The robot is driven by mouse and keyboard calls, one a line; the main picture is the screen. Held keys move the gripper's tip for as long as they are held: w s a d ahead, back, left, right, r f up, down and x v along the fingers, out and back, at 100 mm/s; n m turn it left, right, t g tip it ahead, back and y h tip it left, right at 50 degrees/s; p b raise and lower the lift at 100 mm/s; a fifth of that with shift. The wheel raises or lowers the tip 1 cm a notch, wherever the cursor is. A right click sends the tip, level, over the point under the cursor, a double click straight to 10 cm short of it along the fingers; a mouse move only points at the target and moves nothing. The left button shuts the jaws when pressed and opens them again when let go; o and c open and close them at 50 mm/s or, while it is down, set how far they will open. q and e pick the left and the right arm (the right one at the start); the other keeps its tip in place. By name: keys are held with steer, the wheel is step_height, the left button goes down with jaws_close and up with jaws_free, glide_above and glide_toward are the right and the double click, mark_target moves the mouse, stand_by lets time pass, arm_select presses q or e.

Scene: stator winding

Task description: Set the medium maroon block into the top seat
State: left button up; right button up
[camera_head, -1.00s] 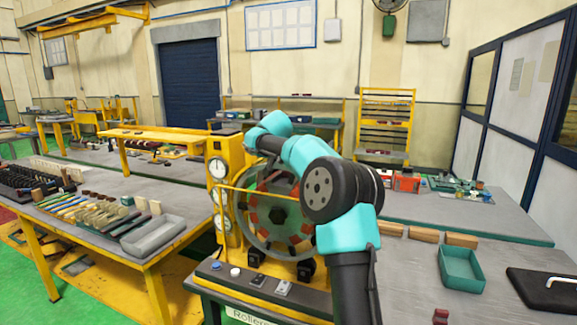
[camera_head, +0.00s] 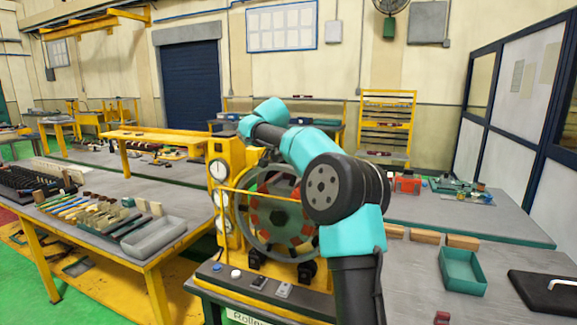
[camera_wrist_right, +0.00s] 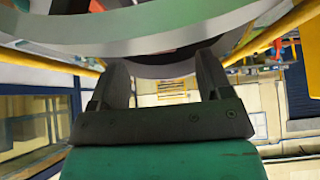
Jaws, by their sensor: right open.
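The stator ring (camera_head: 243,233) stands upright in a yellow machine frame. Several reddish blocks (camera_head: 253,218) sit around its inside. Its top is partly covered by my right arm, so I cannot tell what the top seat holds. A small dark red block (camera_head: 441,317) lies on the bench at the bottom right; I cannot tell its size class. My right gripper (camera_wrist_right: 163,78) is open in the right wrist view, with no block visible between its fingers. The grey ring rim (camera_wrist_right: 130,42) crosses close by its fingertips. In the head view the right gripper is hidden. My left gripper is not in view.
Yellow guard bars (camera_head: 243,191) cross the front of the ring. A green tray (camera_head: 462,271) and wooden blocks (camera_head: 425,236) lie on the bench at right. A grey tray (camera_head: 153,237) stands on the left table among many loose parts.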

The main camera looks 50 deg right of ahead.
steer(key=v, duration=1.2)
